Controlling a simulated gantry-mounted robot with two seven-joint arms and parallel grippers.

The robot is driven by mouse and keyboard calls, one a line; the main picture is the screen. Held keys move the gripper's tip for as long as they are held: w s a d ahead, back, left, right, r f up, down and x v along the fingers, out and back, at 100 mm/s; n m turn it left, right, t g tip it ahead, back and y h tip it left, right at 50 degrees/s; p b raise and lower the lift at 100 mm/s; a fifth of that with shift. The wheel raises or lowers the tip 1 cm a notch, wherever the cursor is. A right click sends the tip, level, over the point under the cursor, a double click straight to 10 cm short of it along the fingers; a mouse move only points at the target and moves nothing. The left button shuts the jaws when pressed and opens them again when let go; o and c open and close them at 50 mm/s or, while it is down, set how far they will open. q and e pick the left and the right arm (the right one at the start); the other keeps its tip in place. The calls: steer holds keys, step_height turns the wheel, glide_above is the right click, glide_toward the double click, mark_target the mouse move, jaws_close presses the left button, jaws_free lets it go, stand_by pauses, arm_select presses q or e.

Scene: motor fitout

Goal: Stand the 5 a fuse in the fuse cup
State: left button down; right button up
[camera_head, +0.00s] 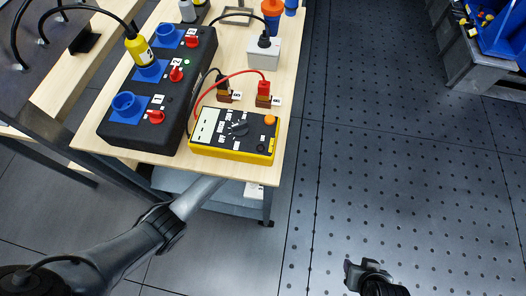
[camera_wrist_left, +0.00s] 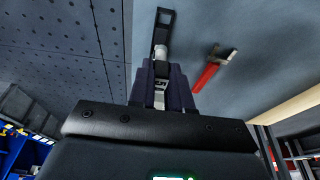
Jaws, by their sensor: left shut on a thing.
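My left arm enters the head view from the lower left and runs under the table's near edge; its gripper is hidden there. In the left wrist view, my left gripper (camera_wrist_left: 161,88) is shut on a slim thing (camera_wrist_left: 161,52) with a pale section and a dark, slotted far end. I cannot tell whether it is the 5 A fuse. I cannot identify the fuse cup; an orange container (camera_head: 272,7) and a small blue one (camera_head: 291,5) stand at the table's far edge. My right gripper (camera_head: 362,271) is over the floor at bottom right; its opening is unclear.
The table (camera_head: 285,95) carries a black box (camera_head: 118,134) with blue sockets and red knobs, a yellow-cased meter (camera_head: 232,158) with leads, and a grey box (camera_head: 262,52). A red-handled item (camera_wrist_left: 208,75) shows in the wrist view. Right of the table is open floor.

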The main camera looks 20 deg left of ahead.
arm_select(q)
steer(key=shift+s+r+p, duration=0.1)
steer(key=shift+r+p, duration=0.05)
steer(key=shift+p, duration=0.45)
step_height(320, 180, down, 3)
steer(key=shift+r+b, duration=0.1)
steer(key=shift+b, duration=0.9)
steer(key=shift+f+b, duration=0.9)
steer(key=shift+f, duration=0.75)
steer(key=shift+p, duration=1)
steer(key=shift+f+b, duration=0.85)
steer(key=shift+f, duration=0.6)
steer(key=c, duration=1)
jaws_free()
steer(key=shift+p+v, duration=3.05)
steer(key=shift+v, duration=2.35)
